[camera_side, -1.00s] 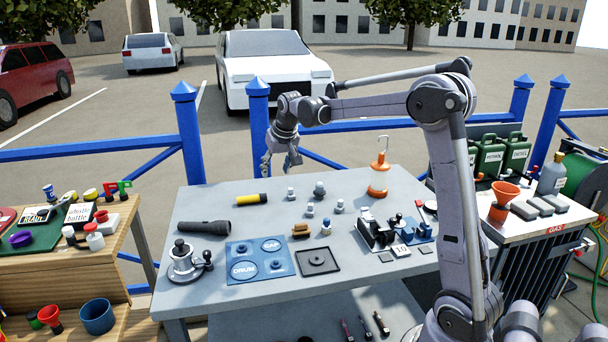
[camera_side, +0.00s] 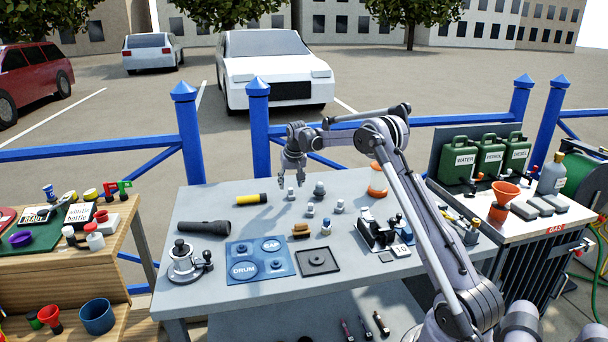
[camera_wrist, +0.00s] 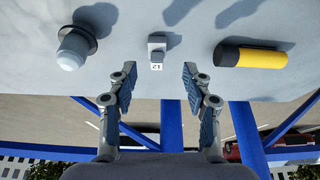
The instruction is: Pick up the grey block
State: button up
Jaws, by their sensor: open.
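A small grey block (camera_wrist: 157,42) with a white "12" label stands on the table in the wrist view, centred just beyond my fingertips. It appears to be the small grey piece (camera_side: 291,195) on the table in the side view. My gripper (camera_side: 291,184) points down above the back of the table, close over that piece. In the wrist view my gripper (camera_wrist: 159,82) has its two fingers spread with nothing between them. The block is apart from both fingers.
A yellow-and-black torch (camera_side: 252,199) and a round grey fitting (camera_side: 320,188) flank the block. Other small grey pieces (camera_side: 310,211) stand nearer the front. An orange lantern (camera_side: 377,187) is partly behind my arm. A blue fence (camera_side: 220,149) runs behind the table (camera_side: 210,306).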

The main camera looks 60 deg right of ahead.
aim_at(291, 189)
jog(key=shift+d+x, duration=0.15)
jog(key=shift+x, duration=1.25)
jog(key=shift+d+x, duration=0.2)
jog(key=shift+x, duration=1.15)
jog(key=shift+r, duration=0.1)
grip_shut()
